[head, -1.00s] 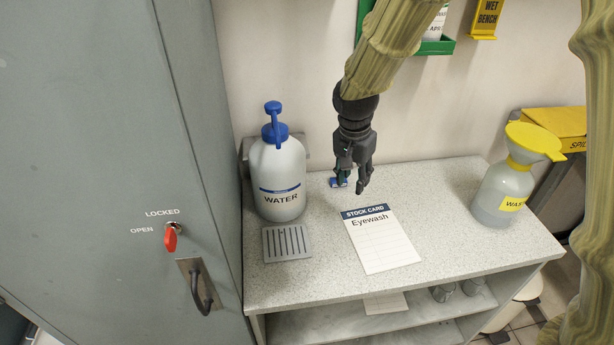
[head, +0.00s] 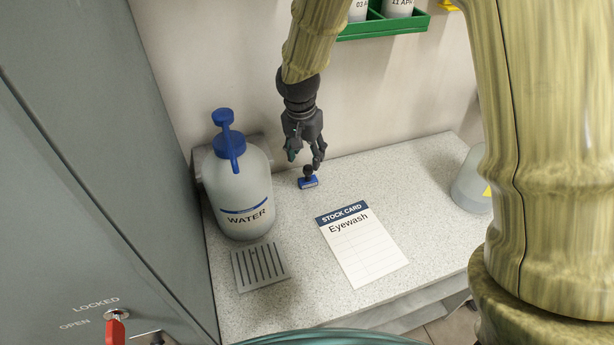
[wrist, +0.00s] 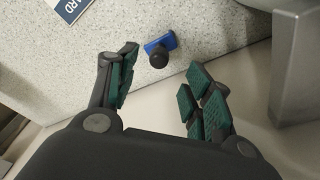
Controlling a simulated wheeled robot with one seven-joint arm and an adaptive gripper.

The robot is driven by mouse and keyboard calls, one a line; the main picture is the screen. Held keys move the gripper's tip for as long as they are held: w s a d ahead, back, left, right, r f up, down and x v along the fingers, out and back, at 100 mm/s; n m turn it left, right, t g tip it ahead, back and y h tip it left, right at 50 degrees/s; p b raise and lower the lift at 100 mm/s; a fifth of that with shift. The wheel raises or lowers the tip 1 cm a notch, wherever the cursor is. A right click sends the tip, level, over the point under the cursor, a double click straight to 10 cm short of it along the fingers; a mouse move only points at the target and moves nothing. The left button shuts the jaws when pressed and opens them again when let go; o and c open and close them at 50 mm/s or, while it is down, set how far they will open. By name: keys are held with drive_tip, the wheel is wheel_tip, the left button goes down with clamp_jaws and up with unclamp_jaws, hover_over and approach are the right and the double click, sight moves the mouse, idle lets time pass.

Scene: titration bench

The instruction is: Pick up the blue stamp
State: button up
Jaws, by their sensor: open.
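The blue stamp (head: 308,182) stands on the speckled bench top near the wall, its dark knob handle pointing up. In the wrist view the stamp (wrist: 167,42) shows its blue base and round black knob (wrist: 158,58), just beyond the fingertips and roughly midway between them. My gripper (head: 306,158) is just above the stamp, pointing down, with its fingers apart. In the wrist view my gripper (wrist: 159,75) is open and empty, with green pads on both fingers. I see no contact between the fingers and the stamp.
A water bottle (head: 240,190) with a blue pump stands left of the stamp. A slotted grey tray (head: 259,266) lies in front of it. A stock card (head: 362,245) lies flat nearby. A grey-white bottle (head: 470,182) stands at the right. The bench between is clear.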

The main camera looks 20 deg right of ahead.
sight(308, 167)
drive_tip(key=shift+w+d+f, duration=0.1)
drive_tip(key=shift+w+f, duration=0.05)
drive_tip(key=shift+f, duration=0.75)
drive_tip(key=shift+w+d+f+p, duration=0.15)
drive_tip(key=shift+f+p, duration=0.1)
drive_tip(key=shift+f, duration=0.9)
drive_tip(key=shift+s+d+f+p, duration=0.1)
drive_tip(key=shift+d+f+p, duration=0.1)
drive_tip(key=shift+f, duration=0.9)
drive_tip(key=shift+c, duration=0.2)
clamp_jaws()
wheel_tip(308, 167, up, 10)
drive_tip(key=shift+r+b, duration=0.1)
drive_tip(key=shift+b, duration=0.3)
